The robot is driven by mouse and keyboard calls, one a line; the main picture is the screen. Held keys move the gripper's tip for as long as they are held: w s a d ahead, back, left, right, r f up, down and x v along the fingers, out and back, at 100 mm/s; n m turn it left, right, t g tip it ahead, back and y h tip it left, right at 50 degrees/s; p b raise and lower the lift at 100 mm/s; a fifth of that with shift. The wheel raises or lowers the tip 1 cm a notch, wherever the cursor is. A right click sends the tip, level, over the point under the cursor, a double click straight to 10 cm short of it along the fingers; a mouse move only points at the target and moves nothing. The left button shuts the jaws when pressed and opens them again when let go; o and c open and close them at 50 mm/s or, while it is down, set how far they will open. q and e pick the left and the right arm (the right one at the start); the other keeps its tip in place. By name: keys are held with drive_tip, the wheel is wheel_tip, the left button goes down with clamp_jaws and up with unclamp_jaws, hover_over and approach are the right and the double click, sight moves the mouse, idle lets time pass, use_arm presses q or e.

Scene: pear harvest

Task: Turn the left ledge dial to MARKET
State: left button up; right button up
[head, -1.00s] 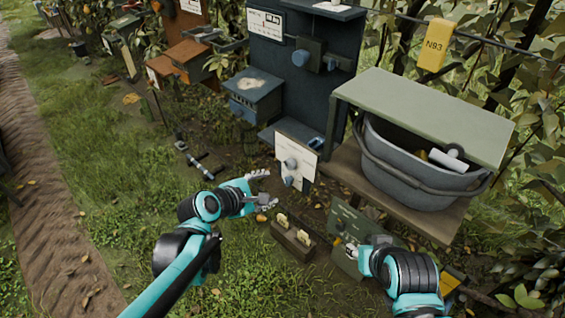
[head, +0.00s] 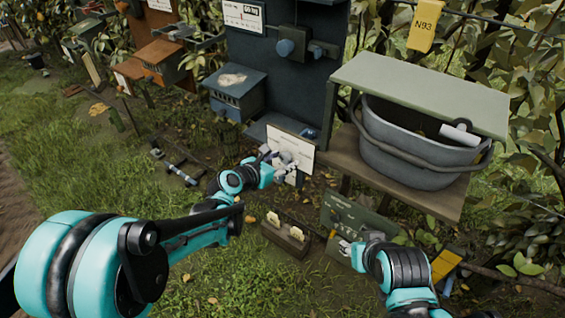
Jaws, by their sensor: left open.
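The white ledge panel (head: 306,157) with dials hangs below the dark blue stand's ledge. A grey-blue dial (head: 286,157) on it is partly hidden by my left gripper (head: 280,163). The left gripper is open, with its fingers at the dial's front; I cannot tell whether they touch it. A lower dial is mostly hidden behind the fingers. The panel's lettering, MARKET included, is too small to read. My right gripper (head: 352,250) is low in front of a dark green panel (head: 355,219); its jaws are unclear.
A grey bucket (head: 420,150) stands on a wooden shelf (head: 410,190) under a green roof at the right. A small wooden block (head: 287,240) with pale tags sits on the ground below the panel. A blue box (head: 236,90) is left of the stand.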

use_arm(q)
drive_tip(key=c, duration=1.1)
drive_tip(key=shift+c, duration=0.2)
drive_tip(key=shift+d+m+t+y, duration=0.15)
drive_tip(key=shift+m+t+y, duration=0.35)
drive_tip(key=shift+m, duration=0.6)
drive_tip(key=shift+f+m+t+y+b, duration=0.1)
drive_tip(key=shift+m+t+y+b, duration=0.45)
drive_tip(key=shift+m, duration=0.35)
drive_tip(key=m+t+y+b, duration=0.1)
drive_tip(key=m+t+b, duration=0.1)
drive_tip(key=m, duration=0.2)
